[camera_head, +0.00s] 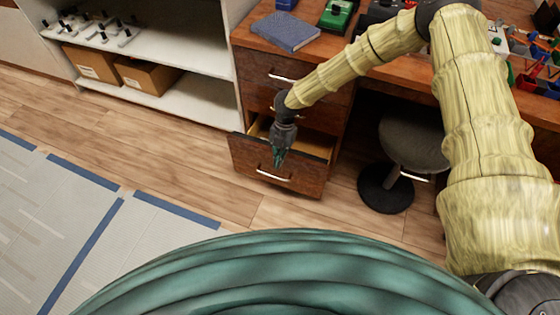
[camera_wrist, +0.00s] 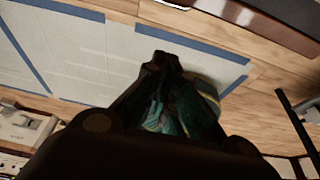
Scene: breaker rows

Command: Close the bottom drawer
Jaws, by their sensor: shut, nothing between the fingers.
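The bottom drawer (camera_head: 303,177) of the wooden desk is pulled partly out, with a metal handle (camera_head: 273,176) on its front. My gripper (camera_head: 279,160) is shut and empty. In the head view it points down over the drawer and overlaps the drawer front. I cannot tell whether it touches the front. In the wrist view, my gripper's fingers (camera_wrist: 170,65) appear dark, close together in the middle. A brown wooden panel with a metal handle shows at the top right of the wrist view, likely the drawer front (camera_wrist: 284,12).
A round stool (camera_head: 388,196) stands right of the drawer. The desk top (camera_head: 318,48) carries a blue book (camera_head: 286,31) and other items. A white shelf (camera_head: 185,92) with cardboard boxes stands at the left. The wooden floor (camera_head: 185,165) before the drawer is clear.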

